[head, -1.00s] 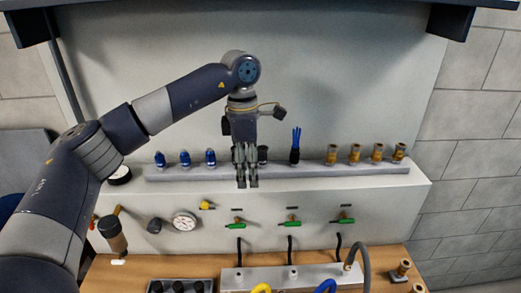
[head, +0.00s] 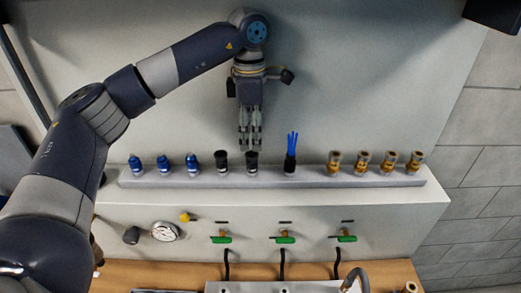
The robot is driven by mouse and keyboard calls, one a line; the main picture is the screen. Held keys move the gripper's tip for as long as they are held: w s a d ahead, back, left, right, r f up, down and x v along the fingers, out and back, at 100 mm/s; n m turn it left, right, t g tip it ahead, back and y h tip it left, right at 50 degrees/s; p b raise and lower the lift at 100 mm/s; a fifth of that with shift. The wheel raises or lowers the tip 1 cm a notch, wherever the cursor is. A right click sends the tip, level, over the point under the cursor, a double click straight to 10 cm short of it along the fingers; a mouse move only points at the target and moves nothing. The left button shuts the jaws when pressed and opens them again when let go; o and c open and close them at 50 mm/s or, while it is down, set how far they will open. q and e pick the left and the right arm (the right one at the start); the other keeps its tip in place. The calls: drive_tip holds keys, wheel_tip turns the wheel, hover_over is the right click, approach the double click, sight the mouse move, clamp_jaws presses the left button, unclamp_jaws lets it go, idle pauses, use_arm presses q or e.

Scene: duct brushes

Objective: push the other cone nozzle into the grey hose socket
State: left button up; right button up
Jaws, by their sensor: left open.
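Two black pieces with wider tops, which look like the cone nozzles, stand upright side by side on the grey rack (head: 320,180): a left one (head: 221,163) and a right one (head: 252,165). My left gripper (head: 249,148) points down with its fingers parted, its tips at the top of the right black piece in the picture. I cannot tell whether they touch, and nothing shows held. My right gripper is not in view.
The rack also holds blue-tipped pieces (head: 164,164) at left, a black piece with blue bristles (head: 290,158), and several brass fittings (head: 362,163) at right. Below are a gauge (head: 165,231) and green valve handles (head: 284,238). The wall above is clear.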

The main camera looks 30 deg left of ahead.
sight(252, 154)
use_arm(q)
drive_tip(key=shift+w, duration=0.35)
drive_tip(key=shift+s+d+r, duration=0.1)
drive_tip(key=shift+s+r, duration=0.15)
drive_tip(key=shift+s, duration=0.45)
drive_tip(key=shift+w+f, duration=0.1)
drive_tip(key=shift+f, duration=0.2)
drive_tip(key=f, duration=0.1)
drive_tip(key=f+b, duration=0.1)
drive_tip(key=shift+w+f, duration=0.25)
drive_tip(key=shift+f, duration=0.1)
wheel_tip(252, 154, down, 5)
drive_tip(key=b, duration=0.3)
drive_tip(key=shift+s+r+b, duration=0.1)
drive_tip(key=shift+s+b, duration=0.05)
drive_tip(key=shift+b, duration=0.15)
drive_tip(key=shift+f+b, duration=0.35)
drive_tip(key=shift+f, duration=0.25)
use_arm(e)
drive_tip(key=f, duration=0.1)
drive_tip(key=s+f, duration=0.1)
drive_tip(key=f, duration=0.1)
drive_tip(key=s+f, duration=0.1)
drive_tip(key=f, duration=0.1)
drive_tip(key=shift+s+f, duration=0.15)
